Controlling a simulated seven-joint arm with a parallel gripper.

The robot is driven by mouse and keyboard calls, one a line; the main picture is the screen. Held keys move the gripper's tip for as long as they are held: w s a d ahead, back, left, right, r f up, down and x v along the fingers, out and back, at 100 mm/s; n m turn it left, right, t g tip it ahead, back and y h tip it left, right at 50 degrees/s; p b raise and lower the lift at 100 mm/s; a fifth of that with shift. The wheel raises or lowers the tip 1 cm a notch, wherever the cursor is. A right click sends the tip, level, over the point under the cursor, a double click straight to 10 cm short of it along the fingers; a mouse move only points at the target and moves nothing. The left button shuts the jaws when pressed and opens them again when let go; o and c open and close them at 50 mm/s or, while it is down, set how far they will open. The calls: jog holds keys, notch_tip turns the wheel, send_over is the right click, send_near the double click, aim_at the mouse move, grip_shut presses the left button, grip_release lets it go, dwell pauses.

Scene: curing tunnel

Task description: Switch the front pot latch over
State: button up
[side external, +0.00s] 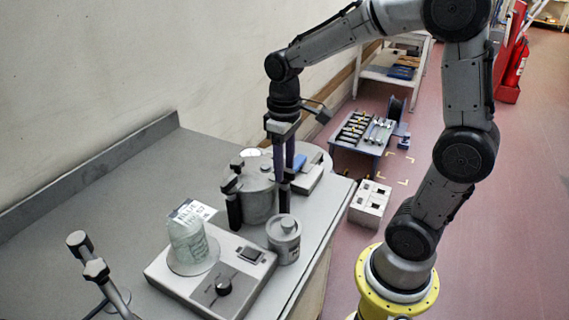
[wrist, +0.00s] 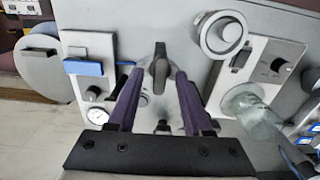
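The pot (side external: 258,200) is a grey cylinder on the bench, with dark clamp-like latches around its rim. My gripper (side external: 284,176) points straight down at the pot's right side, its purple fingers partly covering that side. In the wrist view my gripper (wrist: 160,73) is open, its two fingers apart. A dark grey latch lever (wrist: 159,66) stands between the fingertips, with a small gap on each side, so it does not look clamped. Much of the pot is hidden behind the fingers and the gripper body there. I cannot tell whether a fingertip touches the lever.
A lidded canister (side external: 283,240) stands close in front of the pot. A flat unit with a knob (side external: 225,285) carries a clear jar (side external: 188,243). Another unit with a blue part (wrist: 88,68) and a gauge is beside the pot.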

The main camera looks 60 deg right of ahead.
aim_at(285, 169)
notch_tip(285, 169, up, 14)
dwell(0.7)
jog(key=shift+f, duration=0.1)
jog(key=s+a+t, duration=0.2)
jog(key=s+a, duration=0.2)
jog(key=s, duration=0.4)
jog(key=s+a+f+t, duration=0.1)
jog(key=s+f+t, duration=0.2)
jog(key=f, duration=0.4)
jog(key=shift+s+f+t, duration=0.3)
jog(key=shift+s, duration=0.6)
